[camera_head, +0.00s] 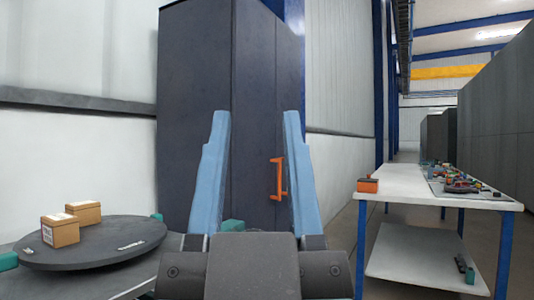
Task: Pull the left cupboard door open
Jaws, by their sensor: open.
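A tall dark grey cupboard (196,90) stands ahead in the head view. Its front with the door (255,110) faces right of centre. An orange upright handle (279,178) sits on that front. My gripper (256,118) is open, its two light blue fingers pointing up and forward. In the picture the handle shows between the fingers, close to the right one. I cannot tell how far the fingers are from it, and no contact is clear. The lower part of the cupboard is hidden behind my gripper. The door looks closed.
A dark round turntable (100,245) with two cardboard boxes (61,230) (84,211) is at the left. A white workbench (410,195) with blue legs, an orange box (368,185) and small parts stands at the right. Floor shows between cupboard and bench.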

